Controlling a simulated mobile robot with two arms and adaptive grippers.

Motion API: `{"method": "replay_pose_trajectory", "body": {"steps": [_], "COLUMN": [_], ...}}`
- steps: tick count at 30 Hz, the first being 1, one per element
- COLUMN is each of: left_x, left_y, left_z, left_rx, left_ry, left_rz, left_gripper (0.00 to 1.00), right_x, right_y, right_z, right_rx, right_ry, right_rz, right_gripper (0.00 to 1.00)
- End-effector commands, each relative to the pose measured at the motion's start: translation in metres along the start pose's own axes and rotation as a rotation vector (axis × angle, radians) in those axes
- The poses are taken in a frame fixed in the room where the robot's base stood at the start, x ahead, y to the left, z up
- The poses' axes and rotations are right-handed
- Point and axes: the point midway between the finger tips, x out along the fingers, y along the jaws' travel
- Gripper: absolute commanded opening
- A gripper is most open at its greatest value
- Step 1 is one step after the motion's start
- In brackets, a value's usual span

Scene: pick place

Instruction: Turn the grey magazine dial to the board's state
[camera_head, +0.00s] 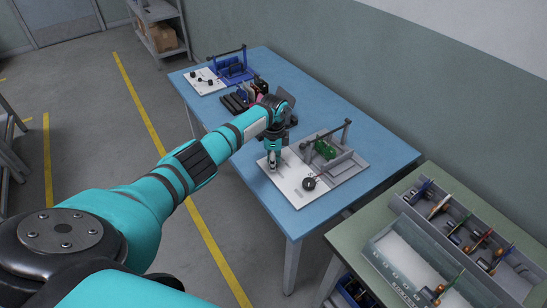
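The grey magazine (345,165) stands on the right part of the blue table, with a green part (325,149) in it. A white plate (291,197) lies in front of it. A round dark dial (309,184) sits on the plate near its right end. My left gripper (272,166) points down over the left end of this plate, left of the dark dial and apart from it. The gripper is small here, so I cannot tell whether its fingers are open or hold something, and it hides what is under it. My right gripper is out of view.
A blue magazine (232,70) with a white plate (205,84) and several dark knobs stands at the table's far end. Dark items (240,97) lie between the stations. A green table (355,240) at right bears grey trays (440,215) of parts.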

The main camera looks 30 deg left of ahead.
Motion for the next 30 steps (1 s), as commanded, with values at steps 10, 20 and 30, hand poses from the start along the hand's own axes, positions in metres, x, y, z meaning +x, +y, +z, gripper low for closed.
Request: {"method": "replay_pose_trajectory", "body": {"steps": [10,20,30], "left_x": [-0.004,-0.004,-0.003], "left_y": [-0.001,-0.001,-0.001], "left_z": [-0.001,-0.001,-0.001], "left_rx": [-0.330,-0.643,-0.966], "left_ry": [0.002,0.003,0.004], "left_rz": [-0.002,-0.002,-0.002], "left_gripper": [0.00,0.00,0.00], "right_x": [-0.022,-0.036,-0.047], "right_y": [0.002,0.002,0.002], "right_z": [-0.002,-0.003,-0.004], "right_rx": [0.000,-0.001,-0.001], "right_ry": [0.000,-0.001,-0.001], "right_rz": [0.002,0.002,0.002], "right_gripper": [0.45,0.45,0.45]}}
